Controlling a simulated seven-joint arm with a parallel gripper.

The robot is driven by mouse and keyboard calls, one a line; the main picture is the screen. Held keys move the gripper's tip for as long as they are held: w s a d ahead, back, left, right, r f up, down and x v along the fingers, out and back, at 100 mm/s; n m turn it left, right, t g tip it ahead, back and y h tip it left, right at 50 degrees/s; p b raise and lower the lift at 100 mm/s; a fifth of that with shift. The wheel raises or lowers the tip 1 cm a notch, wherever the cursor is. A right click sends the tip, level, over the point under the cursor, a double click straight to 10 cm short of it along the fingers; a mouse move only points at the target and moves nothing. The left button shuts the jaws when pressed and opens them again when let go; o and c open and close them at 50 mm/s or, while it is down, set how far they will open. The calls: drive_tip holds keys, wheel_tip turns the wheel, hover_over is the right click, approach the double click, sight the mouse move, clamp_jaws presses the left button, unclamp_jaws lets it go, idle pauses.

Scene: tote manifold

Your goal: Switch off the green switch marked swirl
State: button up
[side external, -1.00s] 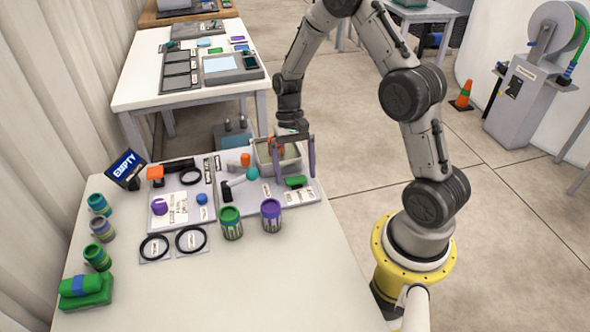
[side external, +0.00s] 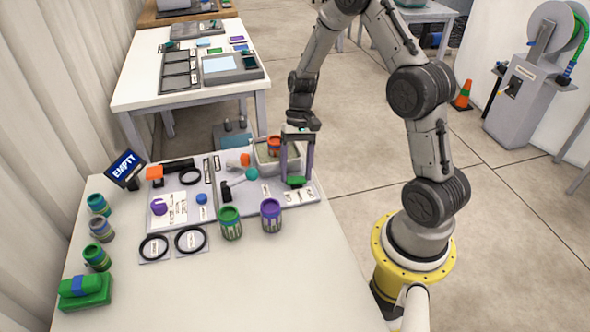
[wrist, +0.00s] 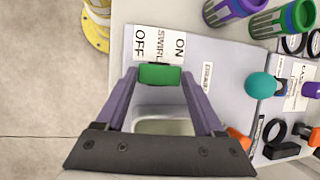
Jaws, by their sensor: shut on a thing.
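The green switch (wrist: 160,75) is a small block on a grey panel, with a label beside it reading ON, SWIRL and OFF (wrist: 158,43). In the side external view the green switch (side external: 297,181) sits at the right part of the panel. My gripper (wrist: 159,72) has its two purple fingers on opposite sides of the switch, shut on it. My gripper (side external: 297,178) points down in the side external view. I cannot tell clearly which way the switch leans.
A teal knob (side external: 252,174) on a lever is left of the switch. Green (side external: 230,223) and purple (side external: 271,215) jars stand in front.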

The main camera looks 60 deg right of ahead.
idle(0.4)
drive_tip(key=o, duration=1.4)
drive_tip(key=v, duration=1.4)
drive_tip(key=shift+s+d+f, duration=0.1)
drive_tip(key=shift+s+d, duration=0.1)
drive_tip(key=shift+d, duration=0.05)
